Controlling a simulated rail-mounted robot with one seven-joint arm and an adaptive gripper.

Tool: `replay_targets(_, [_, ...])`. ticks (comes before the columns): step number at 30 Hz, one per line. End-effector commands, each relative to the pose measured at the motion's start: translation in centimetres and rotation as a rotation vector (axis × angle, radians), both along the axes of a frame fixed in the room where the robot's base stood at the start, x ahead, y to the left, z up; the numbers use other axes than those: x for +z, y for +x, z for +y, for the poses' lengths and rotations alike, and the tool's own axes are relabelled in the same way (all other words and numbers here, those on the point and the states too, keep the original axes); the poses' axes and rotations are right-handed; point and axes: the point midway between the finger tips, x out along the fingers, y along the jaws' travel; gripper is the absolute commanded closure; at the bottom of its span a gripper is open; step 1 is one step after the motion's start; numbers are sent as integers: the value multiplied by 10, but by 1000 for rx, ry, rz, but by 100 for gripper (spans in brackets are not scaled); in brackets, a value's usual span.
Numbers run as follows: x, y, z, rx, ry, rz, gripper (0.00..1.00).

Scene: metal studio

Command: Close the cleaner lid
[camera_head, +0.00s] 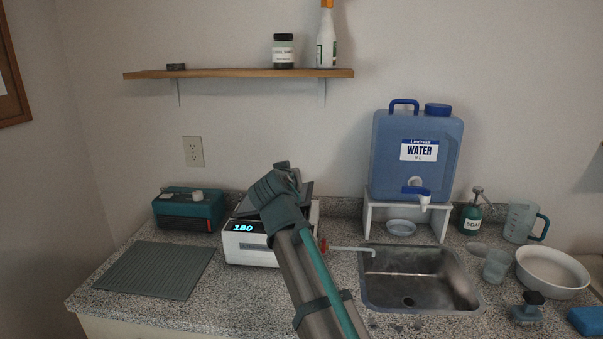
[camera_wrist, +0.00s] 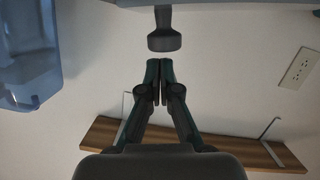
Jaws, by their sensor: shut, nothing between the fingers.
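The cleaner (camera_head: 245,250) is a white box on the counter with a lit display reading 180. My arm hides much of its top. A dark grey panel, seemingly its lid (camera_head: 306,189), shows tilted up beside my wrist. In the wrist view, my gripper (camera_wrist: 160,63) is shut and empty. Just beyond its fingertips is a dark round-ended knob (camera_wrist: 164,41) under a pale surface at the frame's top edge, probably the lid. A small gap seems to separate fingertips and knob. The head view hides my fingertips behind the wrist.
A blue water jug (camera_head: 416,160) on a white stand and a sink (camera_head: 415,285) are to the right. A teal box (camera_head: 190,208) and a ribbed grey mat (camera_head: 157,270) are left. A wooden shelf (camera_head: 240,73) is above.

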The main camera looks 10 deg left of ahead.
Motion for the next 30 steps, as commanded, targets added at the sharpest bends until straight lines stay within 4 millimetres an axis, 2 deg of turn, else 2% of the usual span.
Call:
replay_targets(1, [-14, -1, -5, 1, 39, 5, 100])
replay_targets(3, [-23, -1, -9, 3, 93, 11, 100])
replay_targets(12, [-51, 2, -22, 3, 257, 34, 100])
replay_targets(30, [-61, 2, -26, 1, 314, 47, 100])
